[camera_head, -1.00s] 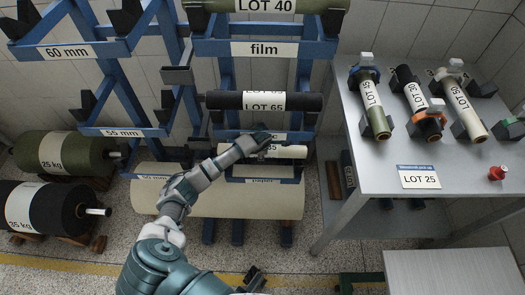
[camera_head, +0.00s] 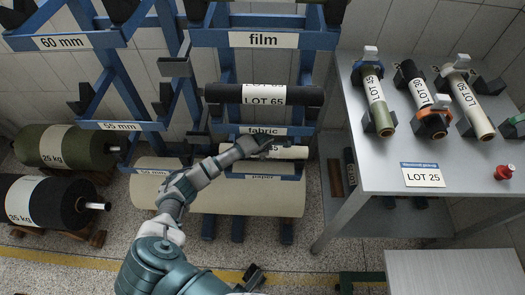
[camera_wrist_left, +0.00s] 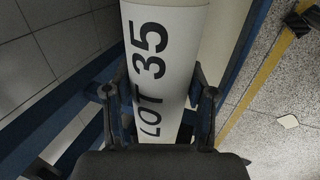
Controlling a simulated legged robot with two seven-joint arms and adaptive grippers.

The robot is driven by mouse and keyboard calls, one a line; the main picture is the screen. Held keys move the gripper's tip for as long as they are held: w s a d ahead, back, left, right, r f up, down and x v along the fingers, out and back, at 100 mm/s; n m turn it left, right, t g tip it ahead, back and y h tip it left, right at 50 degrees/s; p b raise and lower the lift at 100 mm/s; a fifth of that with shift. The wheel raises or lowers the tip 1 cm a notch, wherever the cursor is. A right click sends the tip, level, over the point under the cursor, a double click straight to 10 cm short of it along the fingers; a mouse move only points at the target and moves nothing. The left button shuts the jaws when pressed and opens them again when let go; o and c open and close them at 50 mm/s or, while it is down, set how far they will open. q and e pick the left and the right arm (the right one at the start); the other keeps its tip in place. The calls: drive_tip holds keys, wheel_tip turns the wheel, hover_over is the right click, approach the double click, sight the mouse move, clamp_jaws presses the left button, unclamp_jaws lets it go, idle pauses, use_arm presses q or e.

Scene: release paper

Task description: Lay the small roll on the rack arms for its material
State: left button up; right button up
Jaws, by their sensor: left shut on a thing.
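My left gripper (camera_head: 262,143) is shut on a small pale roll with a "LOT 35" label; the roll (camera_head: 292,152) lies crosswise at the rack's lower level. It sits below the "fabric" plate (camera_head: 263,131) and above the "paper" plate (camera_head: 263,177). In the left wrist view the roll (camera_wrist_left: 162,50) runs between the two jaw fingers, which touch or nearly touch its sides. I cannot tell whether it rests on the rack arms. A dark gripper-like part (camera_head: 250,278), probably my right gripper, shows at the bottom edge; its fingers are unclear.
The blue rack holds a black "LOT 65" roll (camera_head: 263,95) above, under the "film" plate (camera_head: 263,40). A large cream roll (camera_head: 230,201) lies low behind. The grey table (camera_head: 360,180) at right carries several small rolls, a "LOT 25" card (camera_head: 422,175) and a red button (camera_head: 504,172).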

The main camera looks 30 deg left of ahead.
use_arm(q)
drive_tip(key=shift+d, duration=0.1)
drive_tip(key=shift+f, duration=0.3)
drive_tip(key=shift+s+f+b, duration=0.25)
drive_tip(key=shift+f+b, duration=0.05)
drive_tip(key=o, duration=1.2)
drive_tip(key=shift+c, duration=0.2)
drive_tip(key=o, duration=0.4)
drive_tip(key=shift+f, duration=0.2)
drive_tip(key=shift+o, duration=0.3)
drive_tip(key=shift+w, duration=0.2)
drive_tip(key=shift+a, duration=0.25)
drive_tip(key=shift+r, duration=0.15)
